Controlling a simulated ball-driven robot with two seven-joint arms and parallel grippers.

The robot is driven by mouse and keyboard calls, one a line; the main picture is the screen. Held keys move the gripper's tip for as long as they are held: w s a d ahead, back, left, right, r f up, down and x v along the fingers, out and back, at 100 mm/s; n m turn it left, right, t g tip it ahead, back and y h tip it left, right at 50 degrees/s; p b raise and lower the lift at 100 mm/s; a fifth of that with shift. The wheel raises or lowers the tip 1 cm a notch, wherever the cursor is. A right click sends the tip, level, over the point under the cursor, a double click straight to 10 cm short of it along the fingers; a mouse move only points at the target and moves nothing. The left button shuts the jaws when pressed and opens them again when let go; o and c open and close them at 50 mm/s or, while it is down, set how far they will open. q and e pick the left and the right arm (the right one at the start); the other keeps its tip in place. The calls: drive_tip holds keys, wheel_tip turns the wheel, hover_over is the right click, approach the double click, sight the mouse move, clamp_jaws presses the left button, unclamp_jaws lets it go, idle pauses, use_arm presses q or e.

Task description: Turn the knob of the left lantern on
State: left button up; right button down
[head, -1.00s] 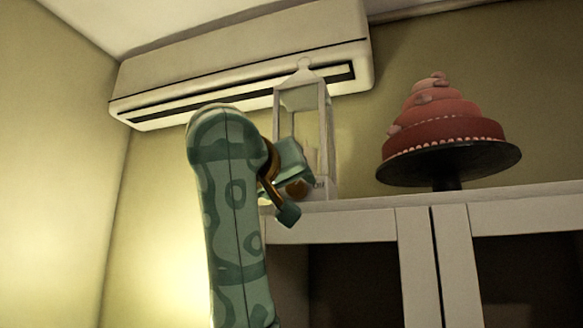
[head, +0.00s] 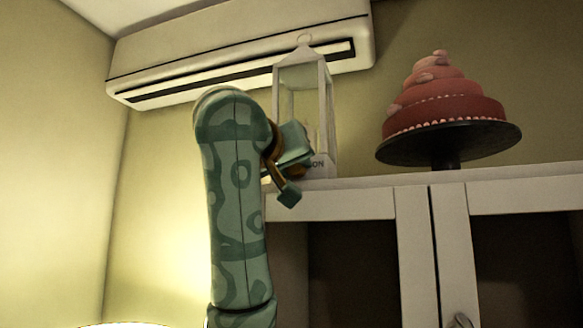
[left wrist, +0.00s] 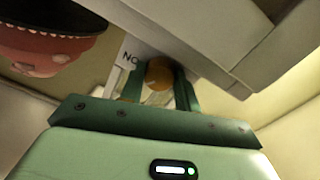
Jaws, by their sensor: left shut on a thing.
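The white lantern (head: 325,110) stands upright on top of the white cabinet in the head view, with "ON" lettering low on its front. My left gripper (head: 298,158) is at the lantern's lower front and hides part of its base. In the left wrist view the green fingers of my left gripper (left wrist: 160,88) are shut on a round gold knob (left wrist: 159,73). Part of the lantern's white face with lettering (left wrist: 130,56) shows beside the knob. The knob is hidden or hard to make out in the head view. My right gripper is in neither view.
A tiered red cake (head: 446,105) stands on a dark turntable (head: 450,143) to the right of the lantern. The white cabinet (head: 410,225) spans below. A wall air conditioner (head: 240,55) hangs behind and above. Open space lies between lantern and cake.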

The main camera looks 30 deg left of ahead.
use_arm(q)
drive_tip(key=m+b, duration=0.3)
drive_tip(key=m, duration=0.1)
drive_tip(key=shift+s+b, duration=0.1)
drive_tip(key=shift+b, duration=0.3)
drive_tip(key=shift+d+r+m+g+b, duration=0.15)
drive_tip(key=shift+m+g+b, duration=0.15)
drive_tip(key=shift+m+b, duration=1.3)
drive_tip(key=shift+m+p, duration=0.4)
drive_tip(key=shift+m, duration=0.1)
drive_tip(key=o, duration=1)
